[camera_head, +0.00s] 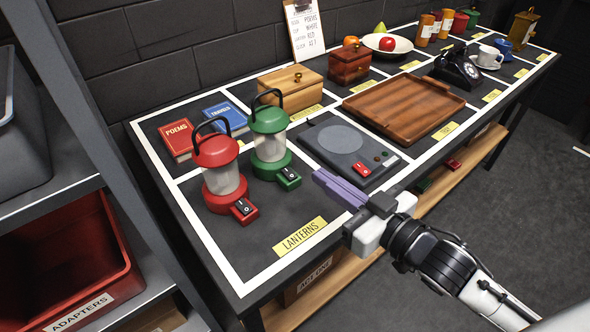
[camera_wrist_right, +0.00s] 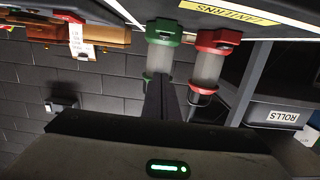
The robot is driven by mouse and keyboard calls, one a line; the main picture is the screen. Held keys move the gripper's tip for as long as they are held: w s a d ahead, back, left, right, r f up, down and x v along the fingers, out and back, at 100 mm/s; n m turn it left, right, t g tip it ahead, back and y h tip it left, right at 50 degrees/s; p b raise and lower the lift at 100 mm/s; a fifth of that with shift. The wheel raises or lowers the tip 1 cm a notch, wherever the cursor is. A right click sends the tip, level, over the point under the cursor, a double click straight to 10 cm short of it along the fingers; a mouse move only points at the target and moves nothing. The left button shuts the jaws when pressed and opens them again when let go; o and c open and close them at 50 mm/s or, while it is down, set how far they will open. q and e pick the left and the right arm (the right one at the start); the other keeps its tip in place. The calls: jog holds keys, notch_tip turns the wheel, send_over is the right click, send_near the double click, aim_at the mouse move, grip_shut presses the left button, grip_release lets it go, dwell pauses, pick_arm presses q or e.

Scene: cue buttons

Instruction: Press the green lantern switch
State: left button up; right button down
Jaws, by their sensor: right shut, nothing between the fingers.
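The green lantern (camera_head: 268,143) stands upright on the table, with its switch (camera_head: 289,178) on a small green block at the front right of its base. A red lantern (camera_head: 220,172) with its own switch (camera_head: 243,208) stands to its left. My right gripper (camera_head: 320,177) is shut and empty, its fingers pointing towards the green switch from the right with a gap in the picture. In the right wrist view, which is upside down, the green lantern (camera_wrist_right: 161,62) is ahead of the fingers (camera_wrist_right: 160,90), and the red lantern (camera_wrist_right: 208,68) is right of it. My left gripper is not in view.
A hot plate (camera_head: 340,142) with a red switch (camera_head: 362,170) lies right of the green lantern, close to my fingers. Books (camera_head: 176,139) and a wooden box (camera_head: 290,88) stand behind. A yellow label (camera_head: 300,235) lies on clear table in front of the lanterns.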

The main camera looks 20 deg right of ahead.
send_over(289, 174)
jog(key=v, duration=0.2)
jog(key=shift+d+f, duration=0.15)
jog(key=shift+f, duration=0.35)
notch_tip(289, 174, down, 3)
jog(key=shift+w+r, duration=0.1)
jog(key=shift+f, duration=0.65)
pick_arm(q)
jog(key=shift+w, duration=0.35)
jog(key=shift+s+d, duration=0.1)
